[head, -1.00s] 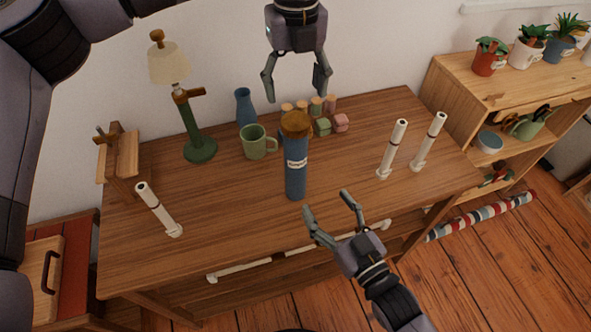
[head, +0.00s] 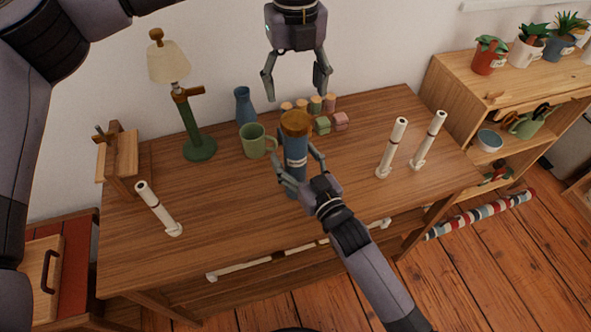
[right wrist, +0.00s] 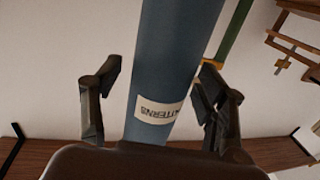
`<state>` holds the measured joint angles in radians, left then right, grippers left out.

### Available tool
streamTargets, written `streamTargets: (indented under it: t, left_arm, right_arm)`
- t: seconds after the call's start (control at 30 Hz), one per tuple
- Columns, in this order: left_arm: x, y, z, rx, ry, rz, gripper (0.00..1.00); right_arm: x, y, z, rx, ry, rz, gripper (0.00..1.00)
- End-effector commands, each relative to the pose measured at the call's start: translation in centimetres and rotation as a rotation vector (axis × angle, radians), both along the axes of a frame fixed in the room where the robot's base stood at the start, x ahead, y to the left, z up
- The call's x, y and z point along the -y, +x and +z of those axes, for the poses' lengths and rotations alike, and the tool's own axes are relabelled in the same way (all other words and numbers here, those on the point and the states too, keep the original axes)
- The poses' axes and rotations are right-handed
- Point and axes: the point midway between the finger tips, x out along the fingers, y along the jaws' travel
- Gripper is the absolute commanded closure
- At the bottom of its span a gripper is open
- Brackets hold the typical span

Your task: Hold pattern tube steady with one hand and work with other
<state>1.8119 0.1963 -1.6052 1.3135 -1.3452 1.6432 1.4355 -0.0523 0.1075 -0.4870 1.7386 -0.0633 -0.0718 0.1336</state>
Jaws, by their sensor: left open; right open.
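The pattern tube (head: 297,152) is a blue cylinder with a brown cap and a white label, standing upright near the middle of the wooden table (head: 240,215). My right gripper (head: 298,168) is open, with its fingers on either side of the tube's body. In the right wrist view the tube (right wrist: 175,60) passes between the open fingers, its label (right wrist: 160,110) partly visible; a gap shows at the left finger, and contact on the right is unclear. My left gripper (head: 296,92) is open and empty, pointing down above and behind the tube's cap.
A green mug (head: 254,143) stands close left of the tube, with a blue vase (head: 244,106) behind it. White posts (head: 392,150) stand right and left. A lamp (head: 190,110) is at back left. The front table area is clear.

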Motion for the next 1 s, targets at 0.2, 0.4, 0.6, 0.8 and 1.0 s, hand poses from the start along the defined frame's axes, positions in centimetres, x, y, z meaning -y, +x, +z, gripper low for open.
streamTargets:
  t: [0.2, 0.4, 0.6, 0.8, 1.0]
  left_arm:
    - [0.01, 0.00, 0.00, 0.000, 0.000, 0.000, 0.35]
    - [0.01, 0.00, 0.00, 0.000, 0.000, 0.000, 0.35]
    - [0.00, 0.00, 0.00, 0.000, 0.000, 0.000, 0.35]
    - [0.00, 0.00, 0.00, 0.000, 0.000, 0.000, 0.35]
    - [0.00, 0.00, 0.00, 0.000, 0.000, 0.000, 0.35]
  right_arm:
    - [0.00, -0.01, 0.00, 0.000, 0.000, 0.000, 0.35]
    - [0.02, -0.02, 0.00, 0.000, 0.000, 0.000, 0.48]
    - [0.04, -0.03, 0.00, 0.000, 0.000, 0.000, 0.62]
    - [0.04, -0.03, -0.01, 0.000, 0.000, 0.000, 0.75]
    - [0.04, -0.03, -0.01, 0.000, 0.000, 0.000, 0.89]
